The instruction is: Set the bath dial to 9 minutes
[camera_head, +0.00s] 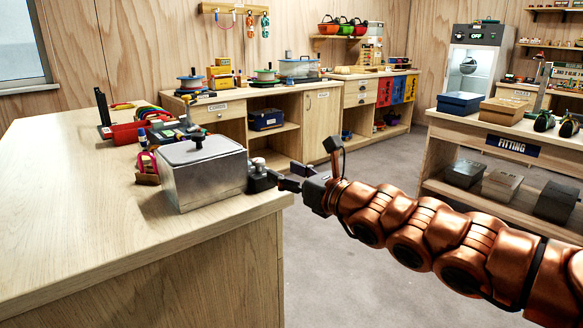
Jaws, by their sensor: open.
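The bath (205,184) is a lidded grey metal box with a black lid knob. It stands on the near wooden counter, close to its right end. A small black housing (262,181) sits against the bath's right side, with a pale pinkish knob (258,162) on top that looks like the dial. Its marks are too small to read, so I cannot tell its setting. My gripper (284,178) reaches in from the right, just right of the housing at about its height. It is open with nothing seen between the fingers. I cannot tell whether a fingertip touches the housing.
The near counter (80,225) is clear in front of and left of the bath. Red trays (128,132) and small coloured items lie behind it. A back workbench (300,90) holds spools and boxes. The fitting shelf (500,135) stands at right, with open floor between.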

